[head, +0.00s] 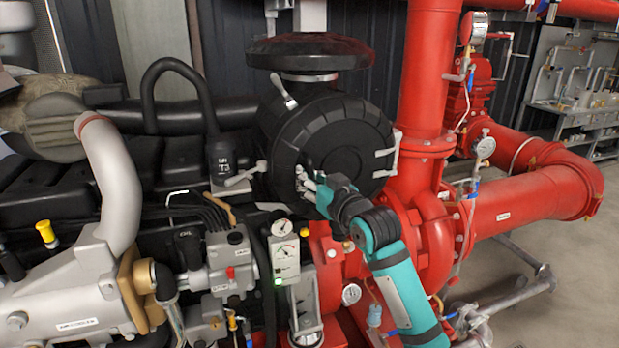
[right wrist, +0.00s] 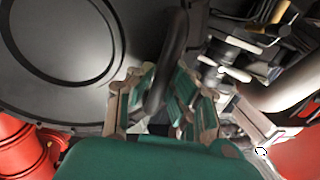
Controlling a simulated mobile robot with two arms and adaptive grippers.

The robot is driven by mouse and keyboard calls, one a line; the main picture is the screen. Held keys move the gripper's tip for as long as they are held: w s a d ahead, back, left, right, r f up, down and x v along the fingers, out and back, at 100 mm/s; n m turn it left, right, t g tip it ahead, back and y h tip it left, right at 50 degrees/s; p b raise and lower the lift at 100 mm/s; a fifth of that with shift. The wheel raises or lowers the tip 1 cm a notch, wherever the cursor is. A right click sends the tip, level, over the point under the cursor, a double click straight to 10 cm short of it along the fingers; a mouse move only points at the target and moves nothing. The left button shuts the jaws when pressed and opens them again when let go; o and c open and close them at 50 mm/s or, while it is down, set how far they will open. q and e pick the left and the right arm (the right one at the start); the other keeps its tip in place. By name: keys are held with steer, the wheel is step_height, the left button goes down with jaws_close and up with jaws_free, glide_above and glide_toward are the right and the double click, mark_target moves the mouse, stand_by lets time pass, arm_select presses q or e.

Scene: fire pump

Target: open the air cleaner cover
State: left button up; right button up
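The air cleaner cover (head: 335,130) is a large round black lid facing me in the middle of the head view, and it looks shut. My right gripper (head: 308,184) is at the lower part of the cover. In the right wrist view its fingers (right wrist: 165,88) stand on both sides of a dark curved bar (right wrist: 175,45). I cannot tell whether they press on it. My left gripper is out of view.
A red vertical pipe (head: 428,70) stands close on the right, with a red flanged pipe (head: 530,205) beyond. A grey box with a gauge (head: 285,255) sits below the cover. Engine parts and a silver pipe (head: 112,185) fill the left. Open floor lies at far right.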

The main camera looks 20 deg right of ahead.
jaws_close()
steer(key=shift+s, duration=0.1)
